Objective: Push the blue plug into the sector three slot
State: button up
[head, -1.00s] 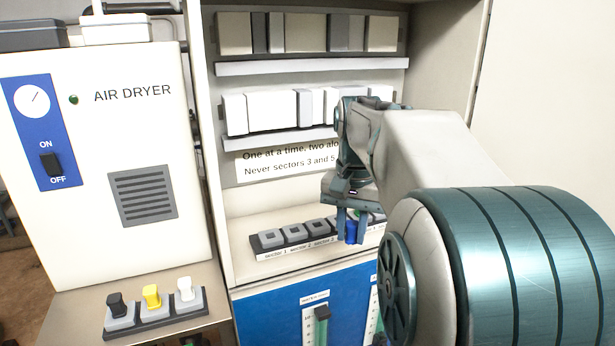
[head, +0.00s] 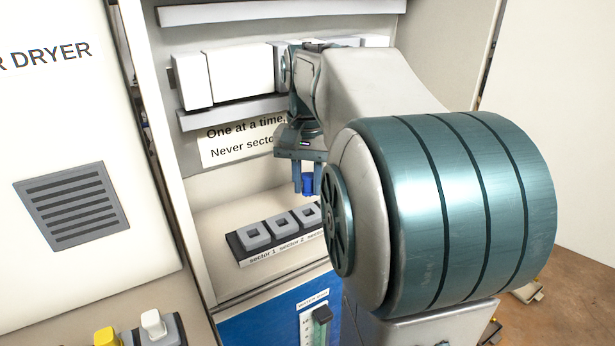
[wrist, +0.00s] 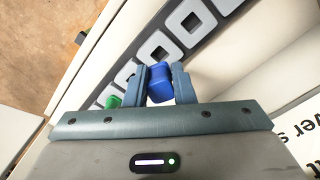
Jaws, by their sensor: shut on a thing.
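My gripper (head: 307,180) is shut on the blue plug (head: 308,185), which hangs between its fingers in front of the cabinet's back wall. In the head view the plug appears above the slot strip (head: 262,256) and apart from it. The third slot from the left, sector three (head: 308,214), shows just below the plug, its right side hidden by my arm. In the wrist view my gripper (wrist: 161,80) has the blue plug (wrist: 160,84) between its fingers, near the row of square slots. A green plug (wrist: 113,102) sits at the lower left of that row.
A sign (head: 232,143) is on the wall behind my gripper. White modules (head: 240,72) sit on a rail above. A yellow plug (head: 106,337) and a white plug (head: 152,323) stand at lower left. My arm covers the strip's right part.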

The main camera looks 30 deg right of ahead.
aim_at(308, 194)
jog(key=shift+f+b, duration=1.3)
jog(key=shift+f, duration=0.6)
jog(key=shift+f, duration=0.6)
jog(key=o, duration=0.7)
jog(key=shift+r, duration=0.1)
notch_tip(308, 194, up, 11)
jog(key=p, duration=0.9)
dwell(0.4)
